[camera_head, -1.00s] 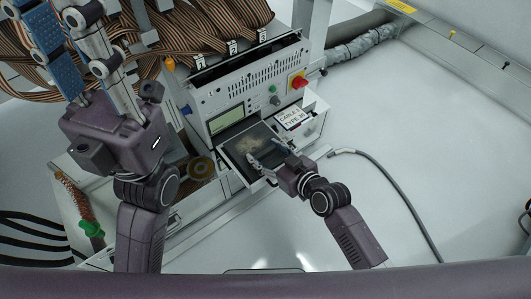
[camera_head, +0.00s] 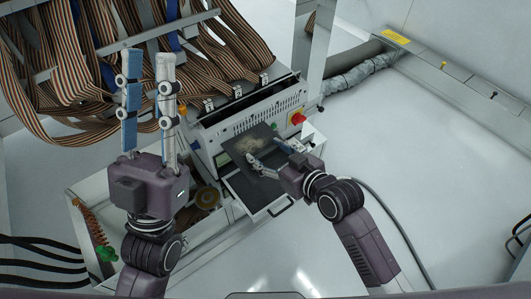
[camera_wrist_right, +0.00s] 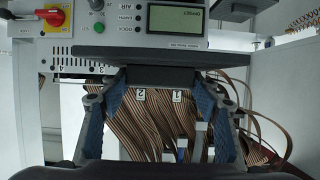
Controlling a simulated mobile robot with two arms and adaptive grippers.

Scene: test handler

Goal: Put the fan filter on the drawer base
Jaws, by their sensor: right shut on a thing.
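The fan filter (camera_head: 247,143) is a dark flat panel with a dusty beige patch. It is tilted in front of the test handler's front panel, above the drawer base (camera_head: 262,204). My right gripper (camera_head: 266,152) is shut on the filter's near side. In the right wrist view the filter (camera_wrist_right: 150,53) shows nearly edge-on beyond the fingertips of my right gripper (camera_wrist_right: 150,88). The drawer base is pulled out, with a dark inside and a handle at its front; the filter and gripper hide part of it. My left gripper (camera_head: 149,53) is open and empty, fingers pointing up the picture.
The test handler (camera_head: 255,110) has a red knob (camera_head: 297,118) and a display. Striped ribbon cables (camera_head: 70,70) hang behind my left gripper. A copper-coloured spool (camera_head: 206,197) sits left of the drawer. The pale floor at right is clear apart from a cable.

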